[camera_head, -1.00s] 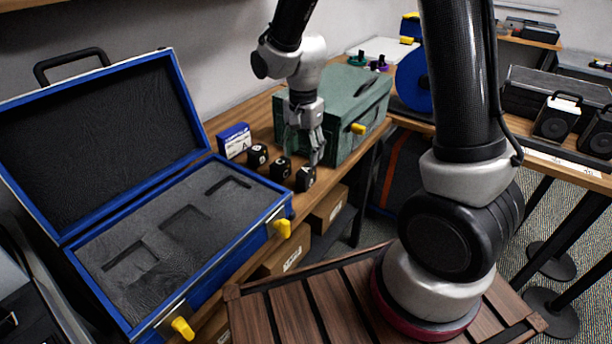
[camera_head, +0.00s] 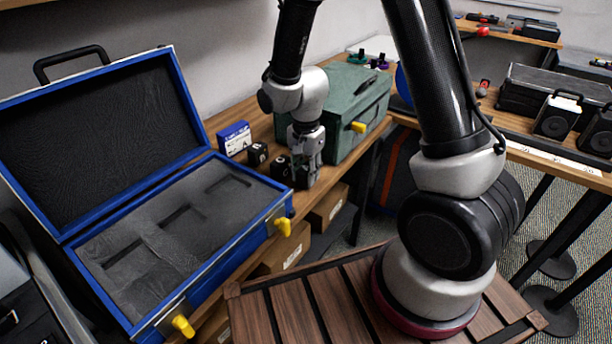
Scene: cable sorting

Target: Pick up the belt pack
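Several small black belt packs stand in a row on the wooden bench in the earlier frame. Two show clearly now: the left one (camera_head: 257,154) and the middle one (camera_head: 281,168), each with a pale mark. The right-hand pack is mostly or wholly hidden by my gripper (camera_head: 306,180). My gripper points down at that pack's place, its fingertips low near the bench's front edge, just right of the middle pack. Whether the fingers are open or closed on the right-hand pack cannot be made out.
A blue open case (camera_head: 283,207) with cut-out grey foam stands at left, close to the packs. A blue-white box (camera_head: 234,139) stands behind them. A green case (camera_head: 345,109) is close behind and right of my gripper. A wooden slatted surface (camera_head: 290,309) lies in front.

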